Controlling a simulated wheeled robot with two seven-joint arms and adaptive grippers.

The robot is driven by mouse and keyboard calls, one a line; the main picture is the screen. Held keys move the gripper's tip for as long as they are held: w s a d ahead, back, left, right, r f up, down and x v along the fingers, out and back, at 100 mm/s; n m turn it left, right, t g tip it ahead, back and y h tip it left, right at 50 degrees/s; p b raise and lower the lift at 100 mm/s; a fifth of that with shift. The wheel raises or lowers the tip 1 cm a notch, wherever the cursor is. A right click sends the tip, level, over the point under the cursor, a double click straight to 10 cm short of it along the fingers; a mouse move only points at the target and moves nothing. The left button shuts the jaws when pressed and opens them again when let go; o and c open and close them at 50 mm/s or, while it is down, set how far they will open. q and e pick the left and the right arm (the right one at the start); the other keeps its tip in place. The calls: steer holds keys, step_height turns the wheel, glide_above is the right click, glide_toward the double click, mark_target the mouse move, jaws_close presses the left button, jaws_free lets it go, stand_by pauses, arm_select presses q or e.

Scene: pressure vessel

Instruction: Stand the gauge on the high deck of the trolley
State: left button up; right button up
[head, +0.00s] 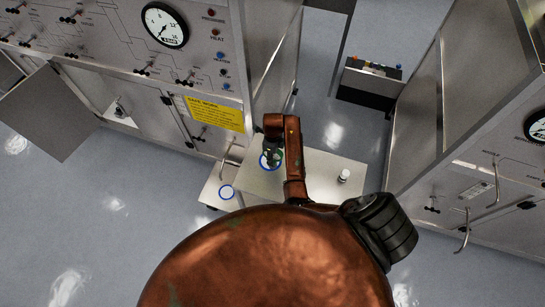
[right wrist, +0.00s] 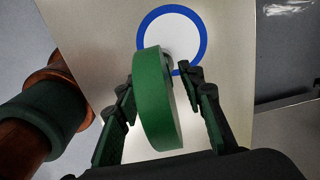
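The gauge (right wrist: 157,104) is a round green body seen nearly edge-on in the right wrist view. My right gripper (right wrist: 160,82) has a finger on each side of it and appears shut on it. The high deck (head: 322,173) of the trolley is a pale plate with a blue-edged white ring (head: 264,165). The gauge is over or at the near edge of this ring (right wrist: 202,36); I cannot tell if it touches the deck. In the head view my right gripper (head: 272,158) largely hides the gauge. My left gripper is not in view.
A small white capped item (head: 344,176) stands on the high deck's right side. Metal panel cabinets (head: 150,115) stand left and right. A dark box with coloured knobs (head: 370,82) is behind.

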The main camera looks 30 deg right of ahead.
step_height(320, 180, up, 11)
steer(key=shift+f+b, duration=0.1)
steer(key=shift+b, duration=0.5)
steer(key=shift+r, duration=0.6)
steer(key=shift+f, duration=0.1)
